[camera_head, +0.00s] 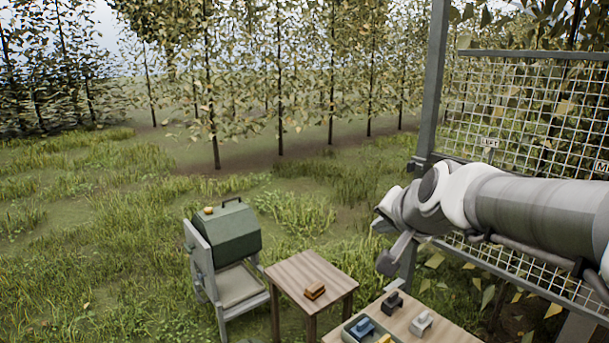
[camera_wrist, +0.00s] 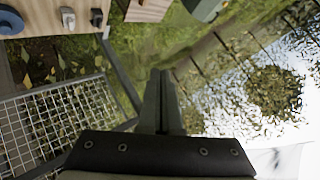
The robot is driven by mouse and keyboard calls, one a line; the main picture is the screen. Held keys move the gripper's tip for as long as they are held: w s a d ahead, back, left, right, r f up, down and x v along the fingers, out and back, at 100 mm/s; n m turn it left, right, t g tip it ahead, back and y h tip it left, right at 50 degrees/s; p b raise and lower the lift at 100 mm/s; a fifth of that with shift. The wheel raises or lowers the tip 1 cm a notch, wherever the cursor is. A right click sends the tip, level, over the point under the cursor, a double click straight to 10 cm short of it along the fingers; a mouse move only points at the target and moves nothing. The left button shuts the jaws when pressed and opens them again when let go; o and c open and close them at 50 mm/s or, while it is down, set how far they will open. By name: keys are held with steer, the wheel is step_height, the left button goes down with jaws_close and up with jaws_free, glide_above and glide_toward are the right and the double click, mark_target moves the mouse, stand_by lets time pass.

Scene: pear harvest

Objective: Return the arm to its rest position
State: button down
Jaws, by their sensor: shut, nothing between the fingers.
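My arm (camera_head: 540,208) reaches in from the right edge in the head view, raised above the work table and in front of the wire mesh panel. Its wrist end points left, and a small grey part hangs below it; the fingers are not clear there. In the wrist view my gripper (camera_wrist: 161,76) is shut. Its two dark fingers lie together with nothing between them, and they touch nothing that I can see.
A metal frame post (camera_head: 432,85) and wire mesh (camera_head: 535,110) stand close behind the arm. Below are a work table (camera_head: 432,325) with several small coloured items, a side table (camera_head: 310,272) with an orange-brown block, and a chair (camera_head: 240,285) bearing a green box (camera_head: 222,235). Open grass lies left.

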steer(key=s+f+n+g, duration=0.2)
steer(key=s+f+n, duration=0.1)
steer(key=s, duration=0.8)
steer(key=s+f+n+g+h, duration=0.1)
steer(key=s+f+n+g, duration=0.2)
steer(key=s, duration=0.8)
steer(key=shift+d+f+n, duration=0.2)
steer(key=shift+f+n, duration=0.5)
steer(key=shift+f, duration=0.2)
steer(key=shift+d, duration=0.15)
